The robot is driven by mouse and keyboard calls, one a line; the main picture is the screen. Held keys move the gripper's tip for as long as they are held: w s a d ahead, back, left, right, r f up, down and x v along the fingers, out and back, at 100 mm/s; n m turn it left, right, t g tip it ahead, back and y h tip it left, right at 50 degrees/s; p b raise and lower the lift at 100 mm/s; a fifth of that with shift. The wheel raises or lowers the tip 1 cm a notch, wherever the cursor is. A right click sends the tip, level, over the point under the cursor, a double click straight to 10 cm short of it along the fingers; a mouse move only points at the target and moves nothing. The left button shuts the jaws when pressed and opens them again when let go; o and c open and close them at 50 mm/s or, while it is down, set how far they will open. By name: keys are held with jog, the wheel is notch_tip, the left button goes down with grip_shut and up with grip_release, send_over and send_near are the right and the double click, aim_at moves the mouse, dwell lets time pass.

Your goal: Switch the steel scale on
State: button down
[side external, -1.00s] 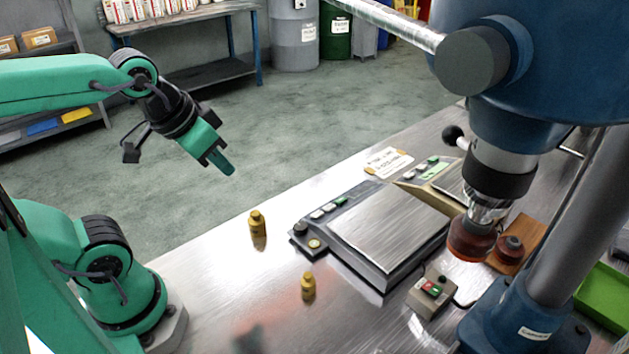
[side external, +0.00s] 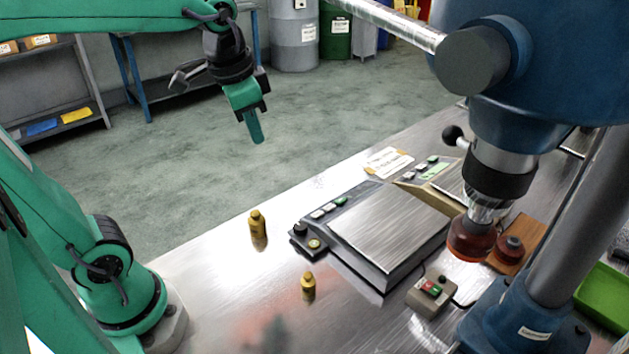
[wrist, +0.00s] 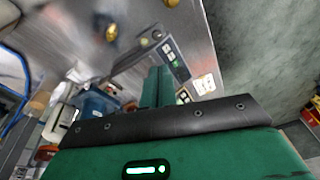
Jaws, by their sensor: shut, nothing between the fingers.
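The steel scale (side external: 390,232) has a wide brushed plate on a dark body and lies mid-table. A strip of small buttons (side external: 329,208) runs along its far-left edge, with a black knob (side external: 300,229) and a round brass-coloured button (side external: 314,244) at the near end. In the wrist view a panel with buttons (wrist: 172,54) shows just beyond my fingers; the fingers partly cover what lies there. My gripper (side external: 257,138) is shut and empty, pointing down, high up and to the upper left of the scale in the side view, touching nothing.
A blue drill press (side external: 540,90) and a switch box (side external: 431,292) stand on the right.

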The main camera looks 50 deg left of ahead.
jog(key=w+m+g, duration=0.2)
jog(key=w+m, duration=0.1)
jog(key=w, duration=0.3)
jog(key=m+g, duration=0.5)
send_over(341, 201)
jog(key=s+a, duration=0.3)
jog(key=a, duration=0.1)
notch_tip(341, 201, down, 7)
jog(key=w+f+m+g, duration=0.2)
jog(key=w+f+m, duration=0.1)
jog(key=f, duration=0.4)
jog(key=shift+w+a+f, duration=0.2)
jog(key=shift+w+a, duration=0.2)
jog(key=shift+w, duration=0.2)
jog(key=shift+d+f, duration=0.1)
jog(key=shift+f, duration=0.05)
jog(key=shift+d+f, duration=0.45)
jog(key=shift+f, duration=0.9)
jog(key=shift+d+f, duration=0.5)
jog(key=shift+f, duration=0.85)
jog(key=shift+d+f, duration=0.45)
jog(key=shift+f, duration=0.9)
